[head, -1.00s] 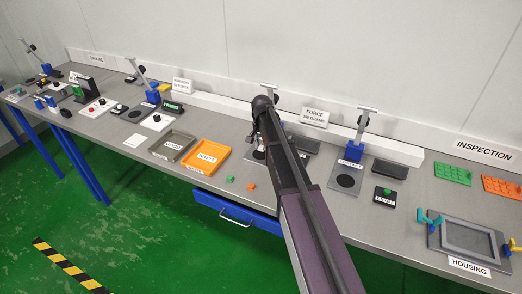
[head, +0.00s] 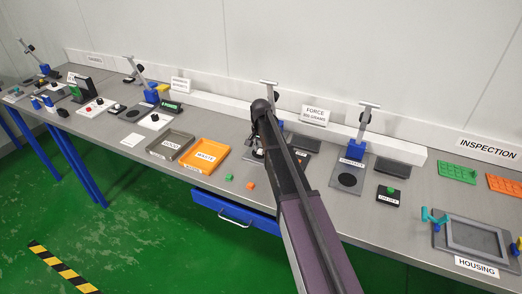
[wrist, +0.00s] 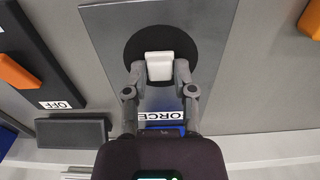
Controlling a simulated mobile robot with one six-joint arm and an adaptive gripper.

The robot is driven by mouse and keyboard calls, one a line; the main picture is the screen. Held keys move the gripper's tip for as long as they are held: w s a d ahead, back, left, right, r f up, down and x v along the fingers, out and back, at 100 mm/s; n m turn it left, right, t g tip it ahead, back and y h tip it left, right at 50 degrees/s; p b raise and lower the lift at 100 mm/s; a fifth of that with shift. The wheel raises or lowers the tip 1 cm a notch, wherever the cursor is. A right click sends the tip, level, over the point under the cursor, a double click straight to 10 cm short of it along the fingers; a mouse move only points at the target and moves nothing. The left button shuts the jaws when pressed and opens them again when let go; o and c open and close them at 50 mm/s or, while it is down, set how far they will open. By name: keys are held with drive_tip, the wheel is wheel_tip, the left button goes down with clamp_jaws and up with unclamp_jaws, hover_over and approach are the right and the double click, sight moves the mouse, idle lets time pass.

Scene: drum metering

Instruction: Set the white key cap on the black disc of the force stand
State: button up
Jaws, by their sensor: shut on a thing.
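The white key cap (wrist: 159,66) is between the two fingertips of my gripper (wrist: 160,72) in the wrist view, and the gripper is shut on it. The cap is seen over the black disc (wrist: 188,46) of the force stand (wrist: 104,42), near the disc's middle. I cannot tell whether it touches the disc or hangs just above it. The stand's label, partly covered, reads "ORCE". In the head view my arm hides most of this stand, the disc and the cap; the FORCE sign (head: 314,112) stands behind.
The contact stand (head: 348,179) with its own black disc is to the right in the head view. An orange waste tray (head: 206,155) and a grey tray (head: 171,145) lie left. Small green (head: 229,177) and orange (head: 250,186) pieces lie near the front edge.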

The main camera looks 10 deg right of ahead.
sight(261, 150)
drive_tip(key=shift+f, duration=0.1)
drive_tip(key=o, duration=0.8)
wheel_tip(261, 150, up, 12)
drive_tip(key=p, duration=1.2)
idle(0.8)
drive_tip(key=s+n, duration=0.2)
drive_tip(key=s, duration=0.7)
drive_tip(key=s+n, duration=0.2)
drive_tip(key=s, duration=0.8)
drive_tip(key=s+n, duration=0.3)
drive_tip(key=s, duration=0.7)
drive_tip(key=shift+d, duration=0.1)
